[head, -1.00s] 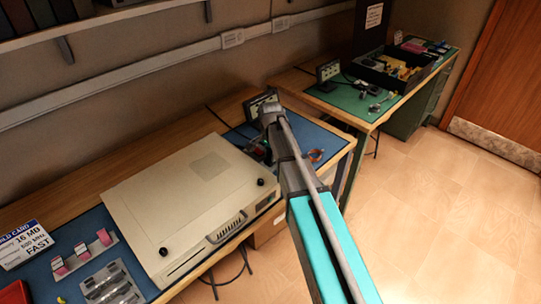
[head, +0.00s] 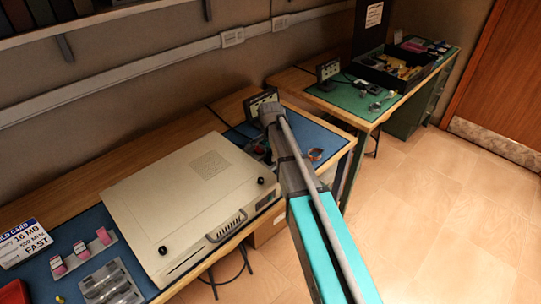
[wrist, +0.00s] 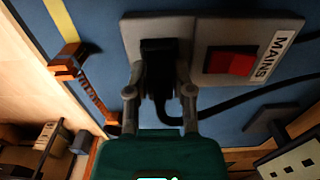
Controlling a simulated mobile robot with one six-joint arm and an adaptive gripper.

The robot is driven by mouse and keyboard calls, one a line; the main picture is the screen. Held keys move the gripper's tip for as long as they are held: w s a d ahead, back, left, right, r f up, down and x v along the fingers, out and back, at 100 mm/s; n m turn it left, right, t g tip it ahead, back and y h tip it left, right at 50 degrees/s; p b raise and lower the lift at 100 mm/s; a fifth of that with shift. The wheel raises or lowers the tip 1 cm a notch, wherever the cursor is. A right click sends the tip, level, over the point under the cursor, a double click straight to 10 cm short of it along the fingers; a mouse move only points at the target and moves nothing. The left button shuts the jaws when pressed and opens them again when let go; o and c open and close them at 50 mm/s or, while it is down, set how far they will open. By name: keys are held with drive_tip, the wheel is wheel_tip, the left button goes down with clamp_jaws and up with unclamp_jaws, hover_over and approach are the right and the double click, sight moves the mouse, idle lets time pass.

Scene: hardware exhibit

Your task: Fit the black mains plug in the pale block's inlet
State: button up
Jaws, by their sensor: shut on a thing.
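The black mains plug (wrist: 157,62) is between the two grey fingers of my gripper (wrist: 159,82) in the wrist view, and the gripper is shut on it. The pale block (wrist: 130,38) lies on the blue mat with a red switch (wrist: 231,63) and a MAINS label (wrist: 276,53) on its right part. The plug is over the block's left part, its far end against or in the dark inlet area. The inlet itself is hidden by the plug, so I cannot tell how deep it sits. In the head view my arm largely hides the gripper and plug.
A black cable (wrist: 245,98) runs right from the plug across the mat. An orange-brown clamp-like piece (wrist: 85,82) lies left of the block. A dark stand with a pale panel (wrist: 291,160) is at lower right. A large beige case (head: 190,205) fills the bench's middle.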

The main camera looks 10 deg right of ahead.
idle(0.4)
drive_tip(key=o, duration=0.9)
drive_tip(key=shift+o, duration=0.2)
drive_tip(key=o, duration=0.3)
drive_tip(key=shift+r+p, duration=0.65)
drive_tip(key=shift+p, duration=0.05)
idle(0.9)
drive_tip(key=shift+r+p, duration=2.95)
